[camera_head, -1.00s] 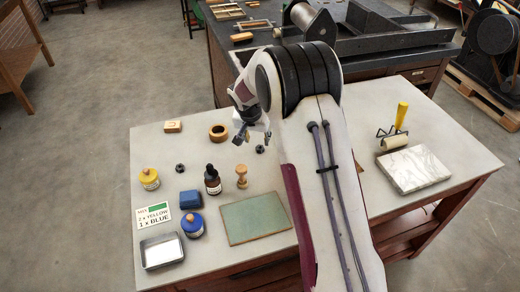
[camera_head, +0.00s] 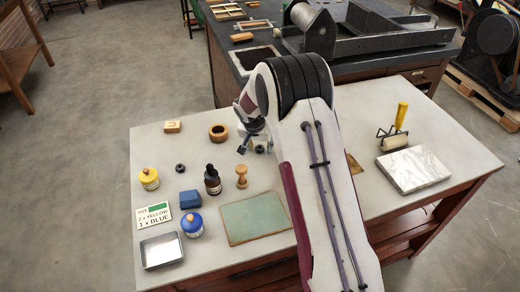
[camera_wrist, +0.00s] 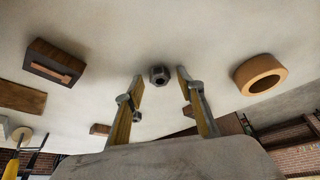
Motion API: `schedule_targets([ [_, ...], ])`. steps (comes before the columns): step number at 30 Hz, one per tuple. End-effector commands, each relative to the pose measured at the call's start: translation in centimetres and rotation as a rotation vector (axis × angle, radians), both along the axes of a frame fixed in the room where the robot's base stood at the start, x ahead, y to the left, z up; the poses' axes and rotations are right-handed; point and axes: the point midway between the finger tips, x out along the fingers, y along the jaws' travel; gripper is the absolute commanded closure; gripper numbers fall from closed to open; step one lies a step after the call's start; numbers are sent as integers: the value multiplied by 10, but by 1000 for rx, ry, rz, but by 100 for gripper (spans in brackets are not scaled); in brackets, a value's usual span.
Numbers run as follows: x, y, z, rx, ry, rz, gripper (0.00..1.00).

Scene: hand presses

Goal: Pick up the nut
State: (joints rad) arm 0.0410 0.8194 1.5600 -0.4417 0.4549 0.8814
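A dark hexagonal nut (camera_wrist: 159,75) with a hole lies on the pale table, seen in the wrist view. It sits between the two fingertips of my gripper (camera_wrist: 160,79), slightly towards the far side, with clear space on both sides. My gripper is open and empty. In the head view my gripper (camera_head: 251,141) hangs low near a small dark nut (camera_head: 259,149), partly screened by my arm. Another dark nut (camera_head: 180,168) lies further left on the table.
A wooden ring (camera_wrist: 261,75) lies right of the fingers, and a dark-based wooden block (camera_wrist: 55,62) lies to the left.

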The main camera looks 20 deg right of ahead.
Motion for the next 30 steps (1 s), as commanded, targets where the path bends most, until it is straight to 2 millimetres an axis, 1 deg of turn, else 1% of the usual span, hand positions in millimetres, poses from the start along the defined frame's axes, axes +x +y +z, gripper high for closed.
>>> schedule_targets([
  [10, 0, 0, 0, 0, 0, 0, 62],
  [11, 0, 0, 0, 0, 0, 0, 64],
  [12, 0, 0, 0, 0, 0, 0, 75],
  [14, 0, 0, 0, 0, 0, 0, 90],
  [15, 0, 0, 0, 0, 0, 0, 100],
  [25, 0, 0, 1, 0, -1, 0, 100],
  [30, 1, 0, 7, 0, -2, 0, 100],
])
